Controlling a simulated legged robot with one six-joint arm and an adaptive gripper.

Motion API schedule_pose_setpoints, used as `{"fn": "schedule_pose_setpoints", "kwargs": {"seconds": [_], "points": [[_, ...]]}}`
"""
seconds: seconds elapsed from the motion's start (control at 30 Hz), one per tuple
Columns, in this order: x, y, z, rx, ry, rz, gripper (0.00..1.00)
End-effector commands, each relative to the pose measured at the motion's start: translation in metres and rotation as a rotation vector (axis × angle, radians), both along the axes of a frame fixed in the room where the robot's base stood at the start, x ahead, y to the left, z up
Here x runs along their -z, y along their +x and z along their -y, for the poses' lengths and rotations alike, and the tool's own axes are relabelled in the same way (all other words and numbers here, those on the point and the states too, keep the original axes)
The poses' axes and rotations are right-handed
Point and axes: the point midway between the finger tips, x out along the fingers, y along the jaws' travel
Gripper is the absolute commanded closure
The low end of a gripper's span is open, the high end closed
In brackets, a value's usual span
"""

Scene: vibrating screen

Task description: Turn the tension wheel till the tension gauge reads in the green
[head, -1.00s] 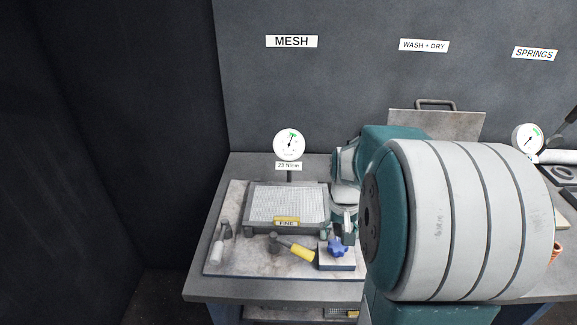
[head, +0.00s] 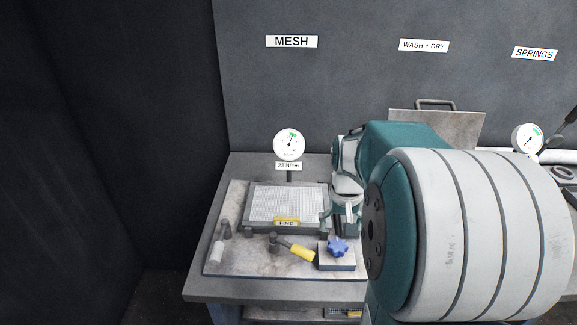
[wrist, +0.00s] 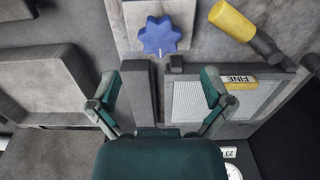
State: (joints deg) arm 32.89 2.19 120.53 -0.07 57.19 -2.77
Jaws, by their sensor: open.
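The blue star-shaped tension wheel (head: 337,247) sits on a small pale block at the front right of the mesh board. It also shows at the top of the wrist view (wrist: 159,36). My gripper (wrist: 160,86) is open and empty, its fingers spread apart, and the wheel lies beyond the fingertips, not between them. In the head view my gripper (head: 341,217) is just behind the wheel. The round white tension gauge (head: 289,145) stands at the back of the board with a green band at upper right. Its needle is too small to read surely; the label below seems to say 23 N/cm.
A framed mesh panel (head: 286,204) with a yellow FINE tag lies left of my gripper. A second gauge (head: 527,138) stands far right. My forearm covers the bench's middle.

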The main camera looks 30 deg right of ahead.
Motion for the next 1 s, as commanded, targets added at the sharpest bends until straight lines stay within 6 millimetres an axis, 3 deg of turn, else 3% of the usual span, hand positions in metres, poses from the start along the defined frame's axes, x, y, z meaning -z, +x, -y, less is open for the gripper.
{"fn": "schedule_pose_setpoints", "kwargs": {"seconds": [0.17, 0.73, 1.0], "points": [[-0.006, 0.0, 0.0, 0.0, -0.001, 0.001, 0.0], [-0.055, 0.0, 0.0, 0.0, -0.001, 0.002, 0.0], [-0.06, 0.0, 0.0, 0.0, 0.001, -0.001, 0.0]]}}
